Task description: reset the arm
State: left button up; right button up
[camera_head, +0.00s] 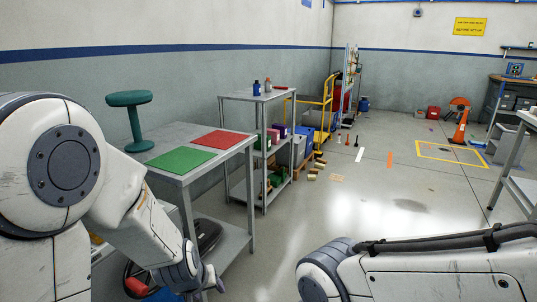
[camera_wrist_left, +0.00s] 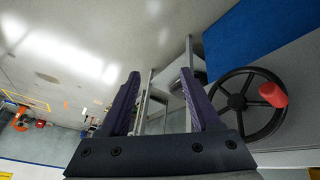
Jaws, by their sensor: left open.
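My left arm (camera_head: 140,215) comes in from the left and reaches down beside the grey workbench. My left gripper (camera_head: 212,284) is low at the picture's bottom edge, only partly shown. In the left wrist view its two dark fingers (camera_wrist_left: 160,80) are spread apart with nothing between them. My right arm (camera_head: 430,270) lies across the lower right; its gripper is out of the picture.
A grey bench (camera_head: 200,170) bears a green mat (camera_head: 181,160), a red mat (camera_head: 219,140) and a green stool-shaped object (camera_head: 133,115). A black handwheel (camera_wrist_left: 245,102) with a red knob is near the left gripper. The middle floor is largely clear.

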pick_arm(q)
jog(key=s+a+r+m+g, duration=0.3)
jog(key=s+a, duration=0.1)
jog(key=s, duration=0.4)
jog(key=s+d+r+m+g, duration=0.1)
jog(key=s+d+r+m, duration=0.25)
jog(key=s+d, duration=0.35)
jog(key=s+d+r+m+g, duration=0.1)
jog(key=s+d+r+m, duration=0.1)
jog(key=s+d+m, duration=0.35)
notch_tip(320, 180, up, 24)
jog(key=d+n+p, duration=0.1)
jog(key=n+p, duration=0.1)
jog(key=p, duration=2.2)
jog(key=shift+s+r+h, duration=0.15)
jog(key=shift+s+h, duration=0.15)
jog(key=shift+s, duration=0.15)
jog(key=shift+d, duration=0.1)
